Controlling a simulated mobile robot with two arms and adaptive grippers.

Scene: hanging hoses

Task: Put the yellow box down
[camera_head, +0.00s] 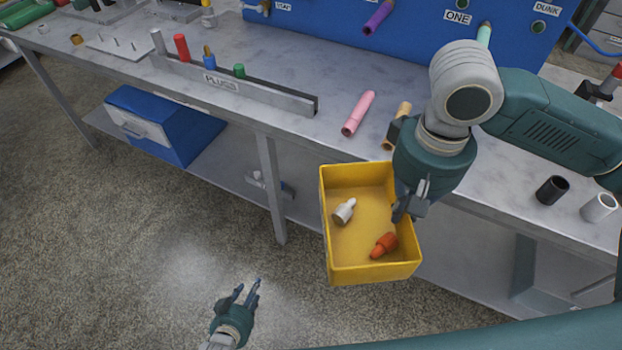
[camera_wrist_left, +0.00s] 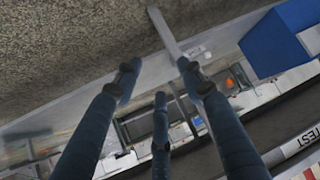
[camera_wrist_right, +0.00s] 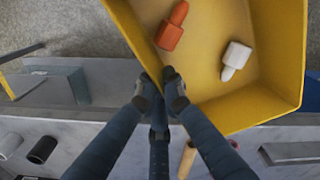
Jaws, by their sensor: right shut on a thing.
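The yellow box (camera_head: 372,272) is open at the top and hangs over the floor, in front of the metal table's front edge. A white fitting (camera_head: 344,211) and an orange fitting (camera_head: 384,246) lie inside it. My right gripper (camera_head: 404,208) is shut on the box's right wall. In the right wrist view the fingertips (camera_wrist_right: 162,78) pinch the wall of the yellow box (camera_wrist_right: 240,122). My left gripper (camera_head: 252,286) is open and empty, low over the floor at the left of the box. Its fingers also show spread apart in the left wrist view (camera_wrist_left: 158,78).
A rail (camera_head: 240,85) with coloured fittings stands left. A blue case (camera_head: 165,125) sits on the lower shelf.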

